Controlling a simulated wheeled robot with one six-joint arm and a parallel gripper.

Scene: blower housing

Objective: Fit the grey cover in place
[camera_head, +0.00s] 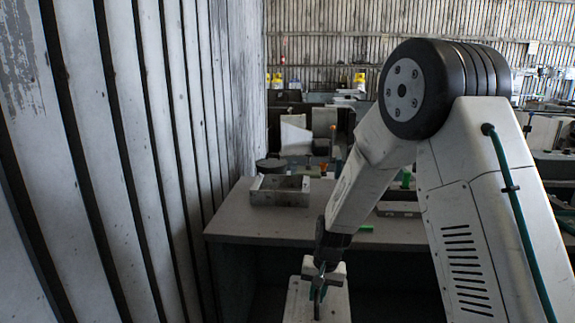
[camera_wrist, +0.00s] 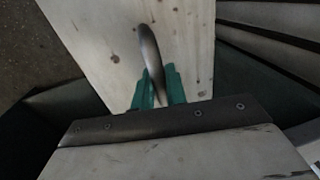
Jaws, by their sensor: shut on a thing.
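The grey cover is a pale, spotted flat plate with a dark curved handle; it fills the upper middle of the wrist view (camera_wrist: 190,40). My gripper's green fingers (camera_wrist: 160,90) are shut on the handle. In the head view the cover (camera_head: 298,303) is at the bottom middle, below my gripper (camera_head: 318,290) and in front of the table's near edge. Its lower part is cut off by the frame. I cannot pick out with certainty the blower housing or the opening for the cover.
A grey table (camera_head: 245,225) stands beyond the cover. An open metal tray (camera_head: 280,190) sits on its left part, with a green block (camera_head: 366,229) further right. A slatted wall (camera_head: 150,150) runs close along the left. My arm hides much of the table's right side.

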